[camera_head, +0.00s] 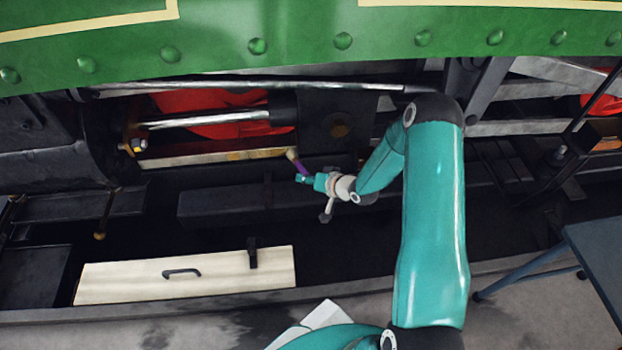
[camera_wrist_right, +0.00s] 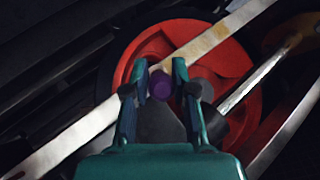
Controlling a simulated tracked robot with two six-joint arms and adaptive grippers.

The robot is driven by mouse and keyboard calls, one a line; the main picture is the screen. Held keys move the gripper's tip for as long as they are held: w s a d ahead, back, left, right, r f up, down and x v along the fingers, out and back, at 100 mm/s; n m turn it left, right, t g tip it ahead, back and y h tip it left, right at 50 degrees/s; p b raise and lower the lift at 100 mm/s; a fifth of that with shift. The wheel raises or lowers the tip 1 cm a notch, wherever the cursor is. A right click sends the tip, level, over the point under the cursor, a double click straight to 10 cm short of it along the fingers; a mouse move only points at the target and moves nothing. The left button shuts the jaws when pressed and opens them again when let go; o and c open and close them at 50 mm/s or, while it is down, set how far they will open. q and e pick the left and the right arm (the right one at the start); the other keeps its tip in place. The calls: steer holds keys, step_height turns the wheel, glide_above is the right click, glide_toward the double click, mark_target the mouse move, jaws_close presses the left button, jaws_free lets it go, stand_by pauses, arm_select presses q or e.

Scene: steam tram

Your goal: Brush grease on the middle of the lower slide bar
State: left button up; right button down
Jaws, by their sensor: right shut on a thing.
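The lower slide bar (camera_head: 195,159) is a pale flat bar below the piston rod, with yellowish-brown patches towards its right part. In the right wrist view the bar (camera_wrist_right: 85,127) runs diagonally, with a brownish stain towards its upper end. My right gripper (camera_head: 303,179) is shut on the brush (camera_head: 301,165), which has a purple handle and a pale head. The head is at the bar's right end, near the crosshead; I cannot tell whether it touches. The purple handle (camera_wrist_right: 162,86) shows between the fingers in the wrist view and the bristles are mostly hidden. My left gripper is not in view.
The piston rod (camera_head: 205,119) and dark crosshead block (camera_head: 338,126) are above and beside the bar. A red wheel (camera_head: 215,102) lies behind. A dark beam (camera_head: 225,203) is below. A pale panel with a handle (camera_head: 182,273) and a blue-grey table (camera_head: 597,255) stand lower.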

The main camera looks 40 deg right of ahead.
steer(key=w+a+b, duration=0.3)
steer(key=w+a, duration=0.9)
steer(key=a, duration=0.5)
stand_by(1.8)
steer(key=shift+r, duration=0.1)
steer(key=s+a, duration=0.3)
steer(key=s, duration=0.2)
steer(key=shift+a, duration=0.25)
steer(key=shift+s, duration=0.15)
